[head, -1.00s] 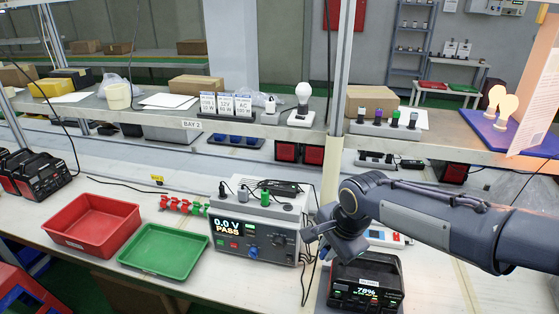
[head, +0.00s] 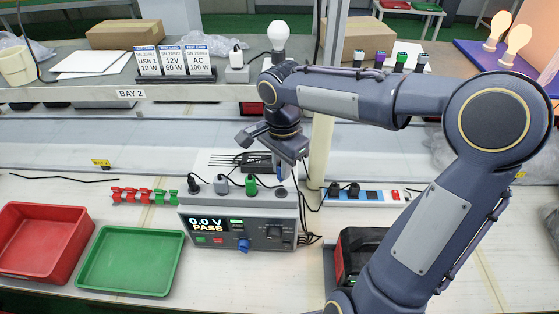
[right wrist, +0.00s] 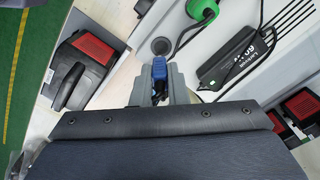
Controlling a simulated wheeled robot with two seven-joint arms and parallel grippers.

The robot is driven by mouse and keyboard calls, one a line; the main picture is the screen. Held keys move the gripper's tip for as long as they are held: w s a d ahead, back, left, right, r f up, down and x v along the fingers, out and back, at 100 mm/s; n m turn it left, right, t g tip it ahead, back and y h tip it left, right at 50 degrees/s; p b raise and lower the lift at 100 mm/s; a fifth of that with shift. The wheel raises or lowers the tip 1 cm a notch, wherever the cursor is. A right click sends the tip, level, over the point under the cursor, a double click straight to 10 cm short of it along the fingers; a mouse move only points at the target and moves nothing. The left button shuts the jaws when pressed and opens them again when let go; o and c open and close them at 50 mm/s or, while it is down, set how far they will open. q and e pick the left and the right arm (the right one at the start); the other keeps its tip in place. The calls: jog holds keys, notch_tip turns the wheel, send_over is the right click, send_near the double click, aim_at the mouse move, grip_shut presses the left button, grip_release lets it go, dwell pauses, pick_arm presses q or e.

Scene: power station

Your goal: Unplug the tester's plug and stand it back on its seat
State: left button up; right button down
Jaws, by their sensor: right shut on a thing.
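The tester (head: 240,221) is a grey box whose screen reads 0.0 V and PASS. Black, grey and green plugs (head: 251,186) stand along its top, left of a round dark seat (head: 281,192) with nothing in it. My right gripper (head: 280,168) is above the tester's right end, shut on a blue plug. The right wrist view shows this blue plug (right wrist: 160,72) between the fingers, with the round seat (right wrist: 161,46) just beyond it, apart in the picture. The black and red power station (head: 350,250) is partly hidden behind my right arm. My left gripper is out of view.
A green tray (head: 130,292) and a red tray (head: 40,276) lie to the left. A shelf (head: 60,95) runs above the bench.

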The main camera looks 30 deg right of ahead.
notch_tip(320, 180, down, 3)
jog(key=shift+w+f+b, duration=0.1)
jog(key=shift+w+b, duration=0.05)
jog(key=shift+b, duration=0.8)
jog(key=shift+f+b, duration=1)
jog(key=shift+f, duration=0.2)
jog(key=c, duration=1.3)
grip_release()
jog(key=shift+c, duration=0.2)
jog(key=shift+r, duration=0.1)
notch_tip(320, 180, up, 7)
jog(key=shift+r, duration=0.3)
jog(key=s+a+f+n+t+y, duration=0.2)
jog(key=s+f+n, duration=0.1)
jog(key=s+n, duration=0.4)
jog(key=s+a+f+n+t+y, duration=0.1)
jog(key=s+a+f+n+t, duration=0.1)
jog(key=s+n, duration=0.4)
jog(key=s+f+t, duration=0.1)
jog(key=s+f, duration=0.1)
jog(key=s, duration=0.2)
jog(key=shift+f+n+t+y, duration=0.15)
jog(key=shift+n+t+y, duration=0.15)
jog(key=shift+n+y, duration=0.1)
